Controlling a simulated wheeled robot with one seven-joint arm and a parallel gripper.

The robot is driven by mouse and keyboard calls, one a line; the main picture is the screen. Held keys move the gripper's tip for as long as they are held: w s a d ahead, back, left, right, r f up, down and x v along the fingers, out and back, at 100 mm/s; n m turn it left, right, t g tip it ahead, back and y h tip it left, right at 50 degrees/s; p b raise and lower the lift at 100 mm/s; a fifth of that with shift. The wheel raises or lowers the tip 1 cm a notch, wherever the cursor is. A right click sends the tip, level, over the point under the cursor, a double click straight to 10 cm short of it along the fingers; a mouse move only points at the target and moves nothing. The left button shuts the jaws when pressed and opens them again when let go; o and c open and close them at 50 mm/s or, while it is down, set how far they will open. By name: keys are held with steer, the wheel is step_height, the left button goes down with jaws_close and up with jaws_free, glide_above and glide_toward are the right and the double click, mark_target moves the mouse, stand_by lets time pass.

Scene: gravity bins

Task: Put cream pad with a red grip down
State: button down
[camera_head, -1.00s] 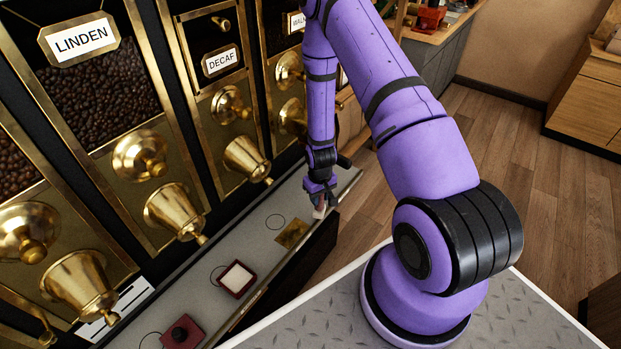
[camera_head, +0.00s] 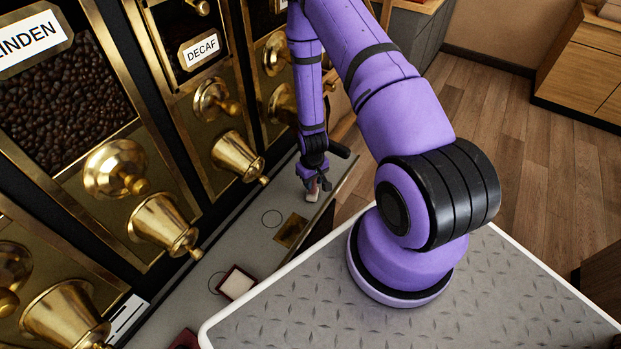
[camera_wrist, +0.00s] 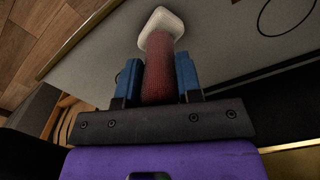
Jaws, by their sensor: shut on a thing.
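My gripper (camera_head: 318,186) is at the far end of the grey counter (camera_head: 262,245), below the brass bins. In the wrist view my gripper (camera_wrist: 159,82) is shut on the red grip of the cream pad (camera_wrist: 162,20). The blue fingers sit on both sides of the red grip, and the cream pad sticks out beyond the fingertips over the grey surface. The pad (camera_head: 312,195) also shows, small, below the fingers in the head view. I cannot tell whether it touches the counter.
A thin circle (camera_head: 272,218) marks the counter, with a brass plate (camera_head: 291,230) beside it. Brass scoop spouts (camera_head: 238,157) overhang the counter's left side. My diamond-plate deck (camera_head: 400,320) is at the front.

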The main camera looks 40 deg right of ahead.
steer(key=c, duration=0.8)
jaws_free()
steer(key=shift+f, duration=0.1)
